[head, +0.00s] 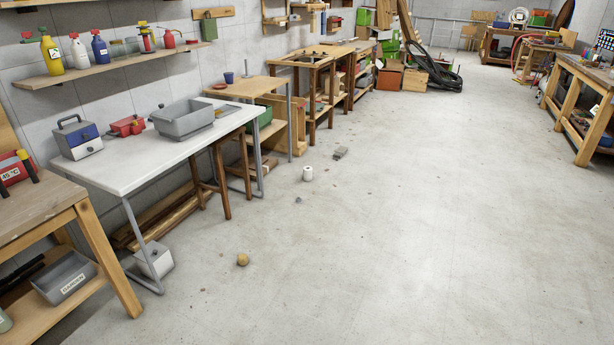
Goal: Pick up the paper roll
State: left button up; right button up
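A white paper roll (307,174) stands upright on the concrete floor, left of the middle of the head view. It is to the right of the white table and apart from the furniture. Neither of my grippers shows in the head view, so I cannot see whether they are open or shut.
A white table (140,165) with a grey bin (184,120) stands at left. A small round tan ball (242,259) and a grey block (341,153) lie on the floor. A wooden workbench (60,215) is nearer at left. The floor (430,220) at middle and right is mostly clear.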

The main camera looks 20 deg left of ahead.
aim_at(308, 174)
jog(key=i+j+u, duration=0.3)
jog(key=i, duration=1.05)
jog(key=i+j+u, duration=0.1)
jog(key=i+u, duration=0.2)
jog(key=i, duration=1.05)
